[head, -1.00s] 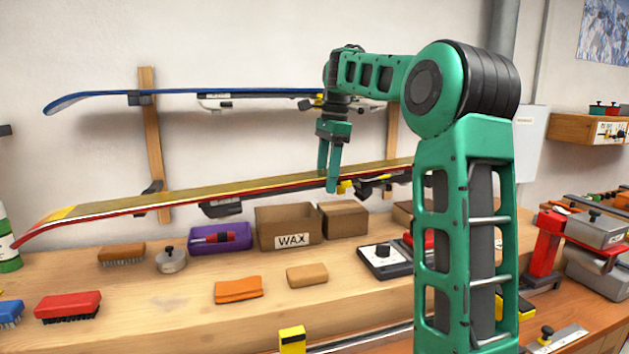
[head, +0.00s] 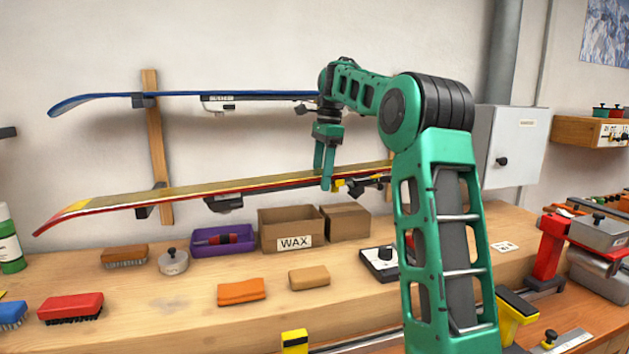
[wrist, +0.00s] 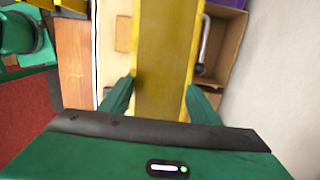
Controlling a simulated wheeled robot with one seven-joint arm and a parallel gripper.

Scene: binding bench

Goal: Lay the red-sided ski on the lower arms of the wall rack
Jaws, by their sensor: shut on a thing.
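The red-sided ski (head: 190,193) is held base up, gold face upward, in front of the wall. Its curved tip points left and sits lower than the right end. My gripper (head: 326,180) points down and is shut across the ski near its binding; the wrist view shows the gold ski (wrist: 163,70) between the two fingers. The wall rack has two wooden uprights; the left upright (head: 157,150) shows a dark lower arm (head: 147,190) close by the ski. I cannot tell whether they touch. The right upright and its lower arm are mostly hidden behind my arm and the ski.
A blue ski (head: 190,96) lies on the upper arms. Below, the bench (head: 180,300) holds a WAX box (head: 291,230), a purple tray (head: 222,240), brushes and a black device (head: 382,262). A grey wall cabinet (head: 510,145) is to the right.

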